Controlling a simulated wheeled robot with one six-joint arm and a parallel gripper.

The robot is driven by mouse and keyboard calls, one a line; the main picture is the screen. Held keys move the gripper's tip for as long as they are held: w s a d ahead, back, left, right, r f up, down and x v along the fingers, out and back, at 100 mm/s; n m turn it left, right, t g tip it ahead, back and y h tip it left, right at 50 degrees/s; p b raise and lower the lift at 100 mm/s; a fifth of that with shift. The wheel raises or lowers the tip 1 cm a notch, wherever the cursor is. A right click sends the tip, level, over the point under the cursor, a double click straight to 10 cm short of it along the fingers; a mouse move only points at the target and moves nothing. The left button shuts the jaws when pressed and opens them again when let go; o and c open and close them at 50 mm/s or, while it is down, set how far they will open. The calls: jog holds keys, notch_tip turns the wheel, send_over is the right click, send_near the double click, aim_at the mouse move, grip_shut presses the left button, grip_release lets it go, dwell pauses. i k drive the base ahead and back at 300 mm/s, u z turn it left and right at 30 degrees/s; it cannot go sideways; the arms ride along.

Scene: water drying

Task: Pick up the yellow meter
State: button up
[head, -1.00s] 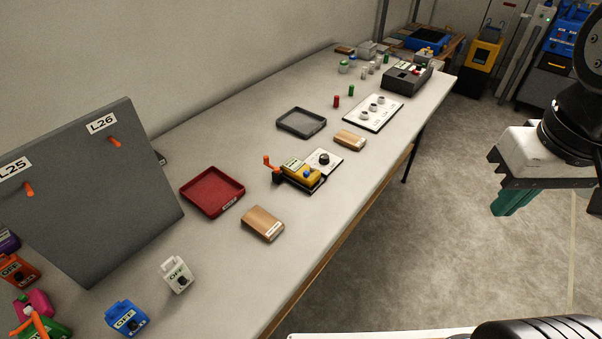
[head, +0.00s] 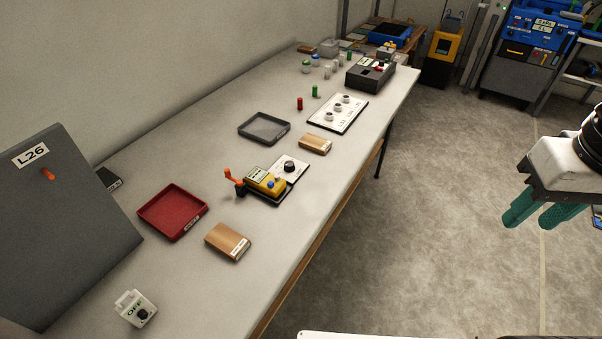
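The yellow meter (head: 268,180) lies on a dark base plate on the workbench, near the middle of the head view. It has a pale display and a blue knob. An orange lever stands at its left and a white plate with a black dial adjoins it at the upper right. My gripper (head: 541,213), with two green fingers, hangs over the floor at the right, well away from the bench and the meter. Its fingers point down, stand apart and hold nothing visible.
The long workbench (head: 190,290) carries a red tray (head: 172,211), a grey tray (head: 264,127), two wooden blocks (head: 228,241) (head: 315,144) and a white OFF device (head: 136,308). A grey L26 panel (head: 60,235) stands at the left. The floor between bench and gripper is clear.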

aim_at(258, 178)
jog(key=z, duration=0.15)
jog(key=k, duration=0.65)
jog(key=u, duration=1.2)
jog(key=i, duration=0.5)
jog(key=z, duration=0.05)
